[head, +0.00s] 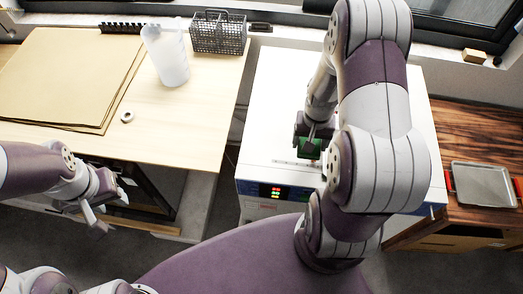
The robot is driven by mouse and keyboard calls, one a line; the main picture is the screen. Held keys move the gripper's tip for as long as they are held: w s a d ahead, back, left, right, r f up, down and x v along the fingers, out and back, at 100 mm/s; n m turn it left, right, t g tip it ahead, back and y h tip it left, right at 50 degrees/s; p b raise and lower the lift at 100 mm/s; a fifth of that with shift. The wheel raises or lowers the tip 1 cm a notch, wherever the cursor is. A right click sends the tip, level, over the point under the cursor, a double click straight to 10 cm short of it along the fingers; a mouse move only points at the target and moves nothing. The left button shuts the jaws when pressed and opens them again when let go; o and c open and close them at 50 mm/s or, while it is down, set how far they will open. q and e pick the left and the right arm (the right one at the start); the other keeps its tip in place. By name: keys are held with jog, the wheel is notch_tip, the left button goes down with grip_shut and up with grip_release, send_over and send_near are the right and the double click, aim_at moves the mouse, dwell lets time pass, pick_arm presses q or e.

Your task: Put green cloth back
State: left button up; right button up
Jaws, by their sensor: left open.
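A small green piece (311,149), which looks like the green cloth, shows at the end of my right arm, over the front part of the white drying oven's top (267,110). My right gripper (309,143) is right at the green piece, but its fingers are dark and mostly hidden by my own arm. I cannot tell whether it grips the cloth or only touches it. My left gripper (110,202) is open and empty at the lower left, in front of the light wooden table (185,110) and below its top.
Brown sheets (65,75), a white ring (127,116), a translucent jug (168,58) and a dark wire basket (218,34) are on the left table. The oven's lit display (271,191) faces forward.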

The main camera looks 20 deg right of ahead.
notch_tip(320, 180, down, 3)
jog(key=w+a+p, duration=0.2)
jog(key=a, duration=0.1)
send_over(276, 158)
notch_tip(276, 158, down, 3)
jog(key=shift+w+a+r+p, duration=0.1)
jog(key=shift+w+a+p, duration=0.05)
jog(key=shift+p, duration=0.15)
jog(key=f, duration=0.1)
jog(key=f+p, duration=0.1)
jog(key=f, duration=0.1)
jog(key=shift+s+f, duration=0.25)
jog(key=shift+f, duration=0.15)
jog(key=shift+d+f, duration=0.2)
jog(key=shift+d, duration=0.1)
jog(key=shift+w+a+f, duration=0.15)
jog(key=shift+a+f, duration=0.05)
jog(key=o, duration=1)
pick_arm(q)
jog(key=r, duration=0.3)
jog(key=d+r, duration=0.1)
jog(key=shift+s+r, duration=0.3)
pick_arm(e)
jog(key=shift+d, duration=0.1)
pick_arm(q)
jog(key=shift+w, duration=0.1)
